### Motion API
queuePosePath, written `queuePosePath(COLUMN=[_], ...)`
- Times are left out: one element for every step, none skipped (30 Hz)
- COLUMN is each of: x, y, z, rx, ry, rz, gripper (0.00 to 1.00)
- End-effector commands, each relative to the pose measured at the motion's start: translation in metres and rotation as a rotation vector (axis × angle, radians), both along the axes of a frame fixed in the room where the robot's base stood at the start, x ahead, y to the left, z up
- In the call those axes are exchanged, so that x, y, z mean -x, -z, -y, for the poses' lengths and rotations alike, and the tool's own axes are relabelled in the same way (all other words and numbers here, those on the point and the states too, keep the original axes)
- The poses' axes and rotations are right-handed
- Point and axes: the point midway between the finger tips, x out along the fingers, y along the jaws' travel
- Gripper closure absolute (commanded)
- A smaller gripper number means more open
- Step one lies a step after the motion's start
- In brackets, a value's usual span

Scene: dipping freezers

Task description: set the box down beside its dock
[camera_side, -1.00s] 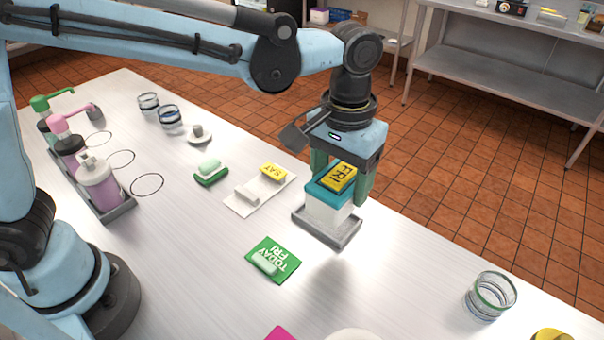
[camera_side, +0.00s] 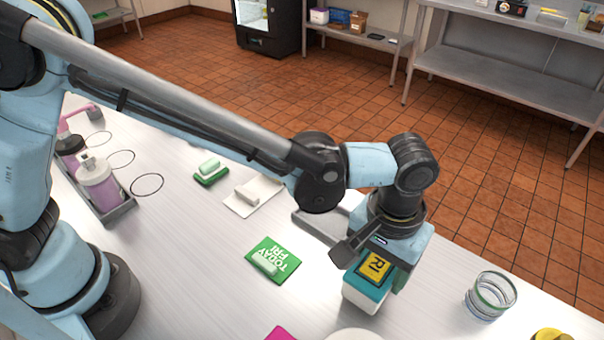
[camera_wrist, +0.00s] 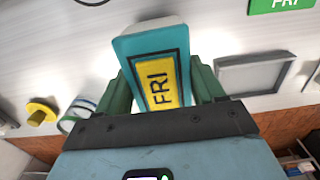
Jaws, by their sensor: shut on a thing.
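The box (camera_side: 366,291) is white with a teal lid and a yellow FRI label. My gripper (camera_side: 382,272) is shut on it, a green finger on each side, as the wrist view also shows the box (camera_wrist: 150,62). The box is low over the white table; I cannot tell whether its base touches. The dock, a shallow grey tray (camera_side: 312,226), lies behind and left of the box in the side view, partly hidden by my arm. In the wrist view the dock (camera_wrist: 222,77) is empty and apart from the box, to its right.
A green TODAY FRI card (camera_side: 286,256) with a pale bar on it lies left of the box. A glass jar (camera_side: 490,296) stands to the right. A white round thing (camera_side: 354,335) is close in front. Soap bottles (camera_side: 98,184) stand at the far left.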

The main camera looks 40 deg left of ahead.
Motion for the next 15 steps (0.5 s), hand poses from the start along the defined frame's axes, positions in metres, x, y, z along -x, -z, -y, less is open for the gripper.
queuePosePath(x=[-0.0004,-0.0003,-0.0003,-0.0002,-0.0002,-0.0002,-0.0002,-0.0002,-0.0002,-0.0002,-0.0002,-0.0002,-0.0002,-0.0002,-0.0002], y=[0.0042,0.0062,0.0084,0.0097,0.0108,0.012,0.0128,0.0133,0.0137,0.0138,0.0139,0.0138,0.0138,0.0138,0.0137], z=[0.0001,0.0,-0.0001,-0.0001,-0.0001,-0.0001,-0.0001,-0.0002,-0.0002,-0.0002,-0.0002,-0.0002,-0.0002,-0.0002,-0.0002], rx=[0.0,0.0,0.0,0.0,0.0,0.0,0.0,0.0,0.0,0.0,0.0,0.0,0.0,0.0,0.0], ry=[0.0,0.0,0.0,0.0,0.0,0.0,0.0,0.0,0.0,0.0,0.0,0.0,0.0,0.0,0.0], rz=[0.0,0.0,0.0,0.0,0.0,0.0,0.0,0.0,0.0,0.0,0.0,0.0,0.0,0.0,0.0], gripper=[0.72,0.72,0.72,0.72,0.72,0.72,0.72,0.72,0.72,0.72,0.72,0.72,0.72,0.72,0.72])
